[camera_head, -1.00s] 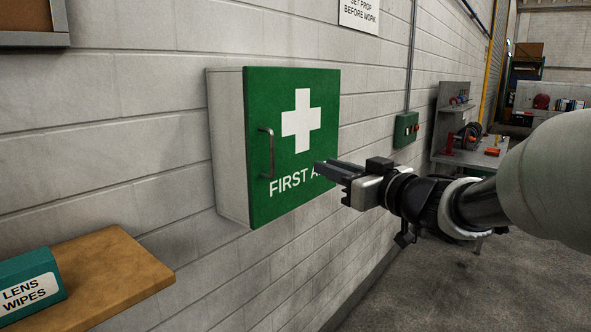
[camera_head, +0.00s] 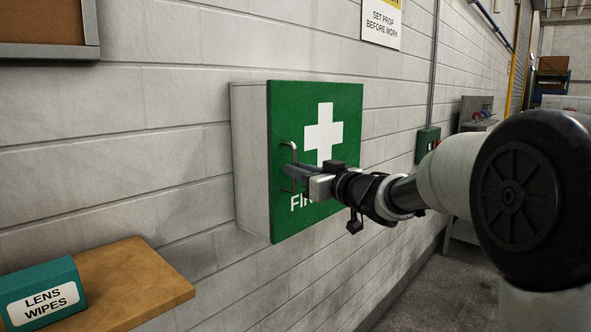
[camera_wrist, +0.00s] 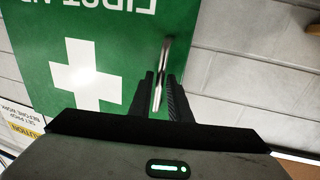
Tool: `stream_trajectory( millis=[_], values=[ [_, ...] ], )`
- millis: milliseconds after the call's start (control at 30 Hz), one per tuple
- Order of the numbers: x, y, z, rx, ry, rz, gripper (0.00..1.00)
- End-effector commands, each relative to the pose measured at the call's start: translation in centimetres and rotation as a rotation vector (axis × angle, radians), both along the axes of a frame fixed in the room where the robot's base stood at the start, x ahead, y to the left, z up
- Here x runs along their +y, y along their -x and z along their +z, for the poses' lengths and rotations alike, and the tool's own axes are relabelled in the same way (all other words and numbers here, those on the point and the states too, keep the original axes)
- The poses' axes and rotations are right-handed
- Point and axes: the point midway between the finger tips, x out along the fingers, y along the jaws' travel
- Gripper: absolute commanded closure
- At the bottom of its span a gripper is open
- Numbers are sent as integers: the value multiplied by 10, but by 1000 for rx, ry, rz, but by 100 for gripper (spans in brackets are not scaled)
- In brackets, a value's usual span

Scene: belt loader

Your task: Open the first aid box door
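The first aid box (camera_head: 252,160) is a white wall cabinet with a green door (camera_head: 345,110) bearing a white cross. The door looks closed. Its metal bar handle (camera_head: 284,158) stands upright near the door's left edge. My gripper (camera_head: 288,171) is at the handle, in front of the door. In the wrist view the handle (camera_wrist: 162,70) runs between the two dark fingers (camera_wrist: 160,95) of my gripper, with a finger on each side and small gaps showing, so the gripper looks open around it. The lower lettering is partly hidden by my gripper.
A wooden shelf (camera_head: 150,283) with a teal lens wipes box (camera_head: 45,295) juts out at lower left. A green switch box (camera_head: 427,142) and conduit are on the wall to the right. A sign (camera_head: 381,22) hangs above. A workbench stands farther back.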

Motion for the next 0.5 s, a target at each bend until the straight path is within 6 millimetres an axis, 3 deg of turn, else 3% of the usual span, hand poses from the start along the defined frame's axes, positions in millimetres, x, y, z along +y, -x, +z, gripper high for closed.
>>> stream_trajectory(
  millis=[200, 467, 500],
  values=[
    [11, -13, 0, 1, -1, 0, 83],
    [12, -14, 0, 0, 0, -1, 83],
    [12, -13, 0, 0, 0, -1, 86]
  ],
)
